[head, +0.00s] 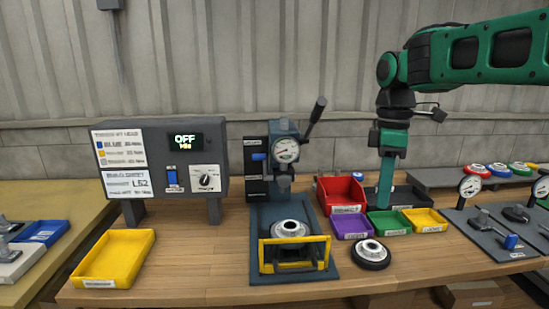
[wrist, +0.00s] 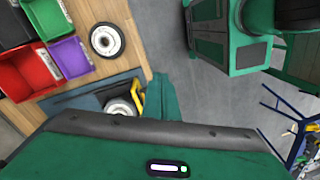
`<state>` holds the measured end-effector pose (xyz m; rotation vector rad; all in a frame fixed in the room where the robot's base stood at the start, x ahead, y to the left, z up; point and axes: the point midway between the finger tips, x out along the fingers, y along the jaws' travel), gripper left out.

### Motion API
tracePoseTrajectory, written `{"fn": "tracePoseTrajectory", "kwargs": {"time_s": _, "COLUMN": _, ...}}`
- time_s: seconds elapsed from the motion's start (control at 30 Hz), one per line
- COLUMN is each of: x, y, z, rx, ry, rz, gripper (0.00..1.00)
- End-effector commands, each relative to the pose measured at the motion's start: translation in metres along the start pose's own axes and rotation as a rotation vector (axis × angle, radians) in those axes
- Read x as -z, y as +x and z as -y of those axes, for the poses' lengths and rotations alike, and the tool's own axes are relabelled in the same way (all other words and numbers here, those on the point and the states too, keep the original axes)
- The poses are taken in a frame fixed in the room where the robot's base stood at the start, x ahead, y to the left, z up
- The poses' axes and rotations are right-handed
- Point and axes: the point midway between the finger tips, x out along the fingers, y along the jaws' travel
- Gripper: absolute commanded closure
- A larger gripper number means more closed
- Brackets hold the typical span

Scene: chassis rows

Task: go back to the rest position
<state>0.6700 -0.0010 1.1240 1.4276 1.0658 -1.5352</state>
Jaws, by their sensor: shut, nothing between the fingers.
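My green arm reaches in from the upper right of the head view. From the head view I cannot tell the exact gap between the fingertips and the bins.
A red bin (head: 341,187), purple bin (head: 352,225), green bin (head: 389,223) and yellow bin (head: 426,220) stand close by. A black-rimmed wheel part (head: 370,254) lies in front. A press (head: 285,150) with a yellow guard (head: 294,254) stands left. Dial gauges (head: 470,188) stand right.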

Motion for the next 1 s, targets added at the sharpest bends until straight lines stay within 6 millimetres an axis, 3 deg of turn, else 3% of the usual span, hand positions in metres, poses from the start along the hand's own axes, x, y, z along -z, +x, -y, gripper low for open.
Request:
{"fn": "tracePoseTrajectory", "kwargs": {"time_s": 0.03, "x": -0.030, "y": 0.010, "z": 0.009, "rx": -0.006, "ry": 0.156, "rz": -0.005, "gripper": 1.00}}
{"fn": "tracePoseTrajectory", "kwargs": {"time_s": 0.2, "x": -0.121, "y": 0.053, "z": 0.044, "rx": -0.024, "ry": 0.713, "rz": -0.027, "gripper": 1.00}}
{"fn": "tracePoseTrajectory", "kwargs": {"time_s": 0.4, "x": -0.203, "y": 0.114, "z": 0.106, "rx": -0.028, "ry": 1.316, "rz": -0.057, "gripper": 1.00}}
{"fn": "tracePoseTrajectory", "kwargs": {"time_s": 0.5, "x": -0.227, "y": 0.140, "z": 0.133, "rx": -0.026, "ry": 1.534, "rz": -0.068, "gripper": 1.00}}
{"fn": "tracePoseTrajectory", "kwargs": {"time_s": 0.63, "x": -0.242, "y": 0.161, "z": 0.156, "rx": -0.022, "ry": 1.707, "rz": -0.076, "gripper": 1.00}}
{"fn": "tracePoseTrajectory", "kwargs": {"time_s": 1.0, "x": -0.247, "y": 0.168, "z": 0.164, "rx": -0.020, "ry": 1.767, "rz": -0.078, "gripper": 1.00}}
